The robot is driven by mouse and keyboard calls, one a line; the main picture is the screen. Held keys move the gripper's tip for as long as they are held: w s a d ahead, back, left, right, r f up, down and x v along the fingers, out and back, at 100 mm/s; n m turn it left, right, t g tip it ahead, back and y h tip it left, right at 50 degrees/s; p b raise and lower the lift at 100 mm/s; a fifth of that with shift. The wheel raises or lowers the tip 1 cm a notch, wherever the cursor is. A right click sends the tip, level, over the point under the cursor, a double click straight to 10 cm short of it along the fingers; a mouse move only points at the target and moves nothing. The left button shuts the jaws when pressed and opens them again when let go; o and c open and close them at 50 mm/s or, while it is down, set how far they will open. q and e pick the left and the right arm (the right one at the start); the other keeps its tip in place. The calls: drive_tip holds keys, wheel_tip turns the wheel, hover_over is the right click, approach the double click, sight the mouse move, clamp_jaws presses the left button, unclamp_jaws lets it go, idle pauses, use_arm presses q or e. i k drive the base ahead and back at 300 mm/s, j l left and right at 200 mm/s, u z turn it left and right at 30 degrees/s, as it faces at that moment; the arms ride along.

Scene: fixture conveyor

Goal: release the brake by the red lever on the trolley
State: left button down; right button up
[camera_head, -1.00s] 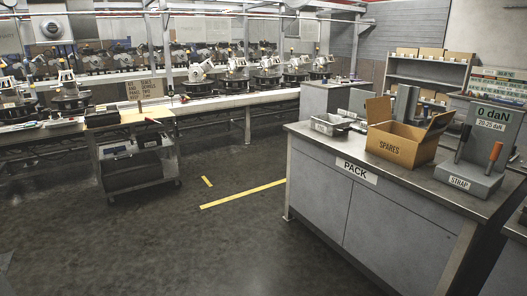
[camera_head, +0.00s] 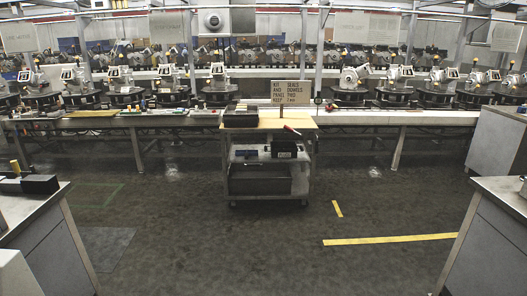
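The trolley (camera_head: 268,192) stands upright on the floor near the middle of the view, in front of the conveyor. It has a pale wooden top (camera_head: 262,125) and lower shelves with dark boxes. A small red piece that looks like the lever (camera_head: 291,129) lies at the right part of the top; its exact shape is too small to tell. A black tray (camera_head: 241,119) sits on the left part of the top. Neither of my grippers shows in the view.
The conveyor (camera_head: 180,117) with several fixtures runs across the back. Grey benches stand at the left (camera_head: 45,235) and right (camera_head: 497,235) edges. The floor between them, with a yellow line (camera_head: 390,239), is clear up to the trolley.

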sight(291, 130)
drive_tip(key=i+z, duration=0.1)
drive_tip(key=i, duration=0.75)
drive_tip(key=i+j, duration=0.15)
drive_tip(key=i, duration=0.7)
drive_tip(key=l+z, duration=0.05)
